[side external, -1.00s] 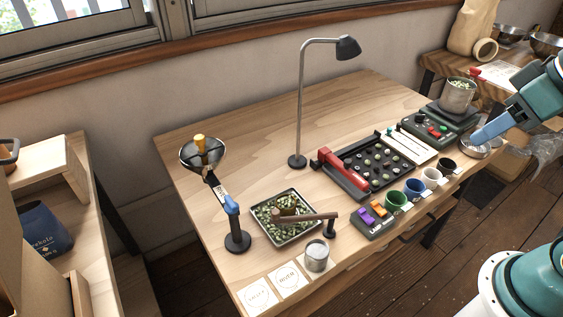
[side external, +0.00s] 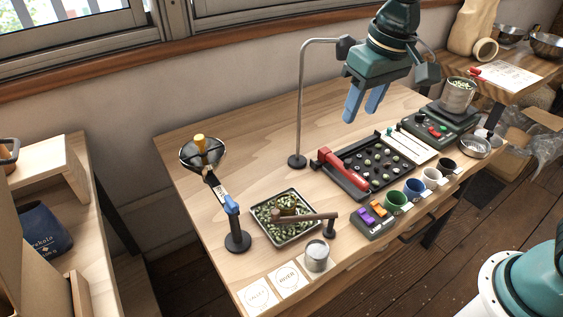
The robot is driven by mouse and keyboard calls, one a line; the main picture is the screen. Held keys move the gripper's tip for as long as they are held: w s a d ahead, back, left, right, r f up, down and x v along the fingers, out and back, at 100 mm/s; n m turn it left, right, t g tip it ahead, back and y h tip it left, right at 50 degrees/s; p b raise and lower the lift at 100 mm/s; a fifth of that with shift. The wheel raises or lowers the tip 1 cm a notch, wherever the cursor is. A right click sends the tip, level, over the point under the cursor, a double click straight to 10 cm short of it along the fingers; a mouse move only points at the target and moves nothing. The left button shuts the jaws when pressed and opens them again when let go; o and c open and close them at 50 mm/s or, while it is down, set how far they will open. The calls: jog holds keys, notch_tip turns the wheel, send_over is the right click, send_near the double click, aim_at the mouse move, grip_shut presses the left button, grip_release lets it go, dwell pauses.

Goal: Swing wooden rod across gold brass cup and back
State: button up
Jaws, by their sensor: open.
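The wooden rod (side external: 308,217) lies roughly level, its right end at a short dark post (side external: 329,228) and its left part over a tray of green beans. A stubby brown piece shows near its left end. My gripper (side external: 363,116) hangs above the back right of the table, blue fingers pointing down, open and empty, well above and right of the rod.
The bean tray (side external: 307,236) is under the rod. A bowl on a stand (side external: 236,241) is at left; a tall lamp (side external: 300,110) stands behind. A black tray with a red lever (side external: 340,170) and several coloured cups are right. Two printed cards (side external: 289,279) lie in front.

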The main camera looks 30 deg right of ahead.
jog(key=w+a+f+g, duration=0.1)
jog(key=w+a+f, duration=0.4)
jog(key=a, duration=0.1)
jog(key=g, duration=0.1)
send_over(275, 211)
notch_tip(275, 211, down, 8)
jog(key=shift+a+h, duration=0.25)
jog(key=shift+h, duration=0.15)
jog(key=shift+f, duration=0.1)
jog(key=shift+d+f, duration=0.15)
jog(key=shift+f, duration=3.25)
jog(key=shift+d+f, duration=0.1)
jog(key=shift+f, duration=3.3)
grip_shut()
